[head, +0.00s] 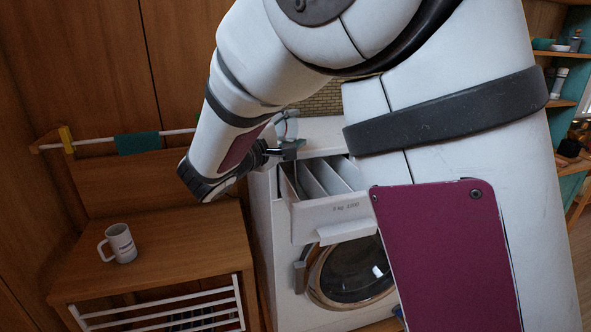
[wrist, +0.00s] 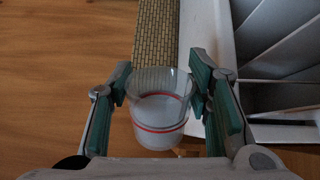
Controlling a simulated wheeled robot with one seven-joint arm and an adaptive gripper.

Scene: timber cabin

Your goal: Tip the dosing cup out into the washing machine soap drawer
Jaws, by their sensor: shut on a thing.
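A clear dosing cup (wrist: 158,120) with a red line and pale contents is held between the green pads of my gripper (wrist: 165,95) in the wrist view. The cup's mouth faces away from the wrist camera's lower edge, and its exact tilt is hard to tell. In the head view my gripper (head: 284,151) is at the left edge of the open soap drawer (head: 340,212). The drawer's compartments are open upward; in the wrist view the drawer (wrist: 254,62) lies to the right of the cup. The cup is mostly hidden in the head view.
The white washing machine (head: 281,250) has a round door (head: 350,270) below the drawer. A wooden bench (head: 165,245) at left bears a white mug (head: 121,244). A rail with a green cloth (head: 138,144) runs behind it.

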